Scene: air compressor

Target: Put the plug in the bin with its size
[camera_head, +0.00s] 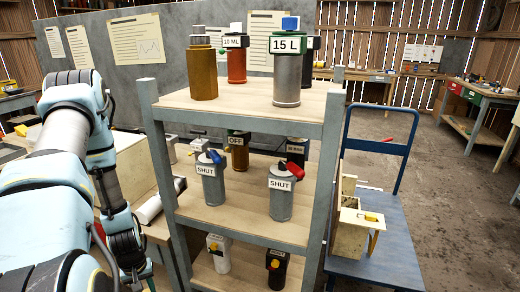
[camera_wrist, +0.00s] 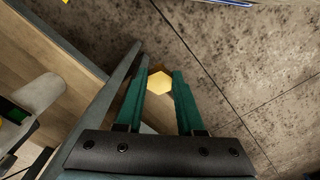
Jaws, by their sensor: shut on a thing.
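My gripper (camera_wrist: 161,74) shows in the wrist view with its two green fingers on either side of a yellow, six-sided plug (camera_wrist: 159,84). It is shut on the plug, which sits between the fingertips above the floor. In the head view my arm is on the left and the fingers and plug are hidden or out of frame. A wooden box (camera_head: 349,236) stands on the blue cart at the right, with a yellow piece at its top. I cannot read any size on it or on the plug.
A shelf unit (camera_head: 245,109) with several labelled canisters stands in the middle. The blue cart (camera_head: 385,200) with a tall handle is right of it. Work tables (camera_head: 490,92) stand at the far right. The floor (camera_head: 440,190) between is clear.

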